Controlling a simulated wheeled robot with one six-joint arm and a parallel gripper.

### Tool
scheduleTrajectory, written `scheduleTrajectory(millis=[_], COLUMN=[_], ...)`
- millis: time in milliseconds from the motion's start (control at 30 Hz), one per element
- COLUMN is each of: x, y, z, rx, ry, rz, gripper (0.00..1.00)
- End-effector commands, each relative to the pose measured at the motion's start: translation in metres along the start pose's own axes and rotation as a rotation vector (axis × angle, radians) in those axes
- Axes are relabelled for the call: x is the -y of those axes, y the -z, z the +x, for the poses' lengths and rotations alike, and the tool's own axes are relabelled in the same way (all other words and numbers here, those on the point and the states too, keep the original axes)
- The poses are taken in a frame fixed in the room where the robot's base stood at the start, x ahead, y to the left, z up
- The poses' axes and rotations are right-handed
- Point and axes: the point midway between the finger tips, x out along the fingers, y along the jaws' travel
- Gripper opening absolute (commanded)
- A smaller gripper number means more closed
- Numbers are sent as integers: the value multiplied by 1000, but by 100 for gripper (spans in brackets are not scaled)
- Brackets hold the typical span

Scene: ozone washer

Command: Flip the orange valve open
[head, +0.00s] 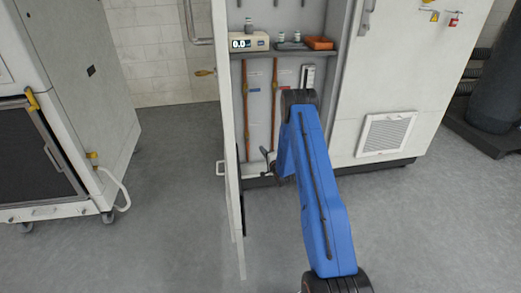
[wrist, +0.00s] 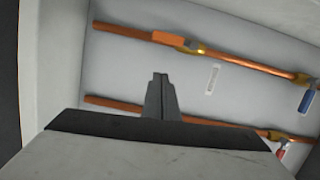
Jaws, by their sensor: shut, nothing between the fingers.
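In the wrist view, the orange valve lever (wrist: 168,38) lies along the upper copper pipe (wrist: 245,64), with its brass body (wrist: 192,47) at the lever's right end. My gripper (wrist: 160,78) is shut and empty, its fingertips pointing at the panel between the two pipes, below the orange lever in the picture. A gap shows between fingertips and lever; I see no contact. In the head view, my gripper (head: 268,156) is at the open cabinet, low in front of the pipes (head: 275,105). The orange lever is too small to tell there.
A blue lever (wrist: 306,100) and a red lever (wrist: 281,153) sit farther along the pipes. The open cabinet door (head: 232,150) stands just left of my arm. A shelf (head: 285,53) with instruments is above. A wheeled machine (head: 60,120) stands left; the floor between is clear.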

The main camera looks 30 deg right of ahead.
Motion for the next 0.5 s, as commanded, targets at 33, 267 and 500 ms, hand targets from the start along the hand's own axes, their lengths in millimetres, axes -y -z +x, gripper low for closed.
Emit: scheduleTrajectory(millis=[33,267,500], x=[0,-2,-1], y=[1,0,0], z=[-9,-45,-62], rx=[-1,0,0], ry=[-2,-2,-1], rz=[1,1,1], gripper=[0,0,0])
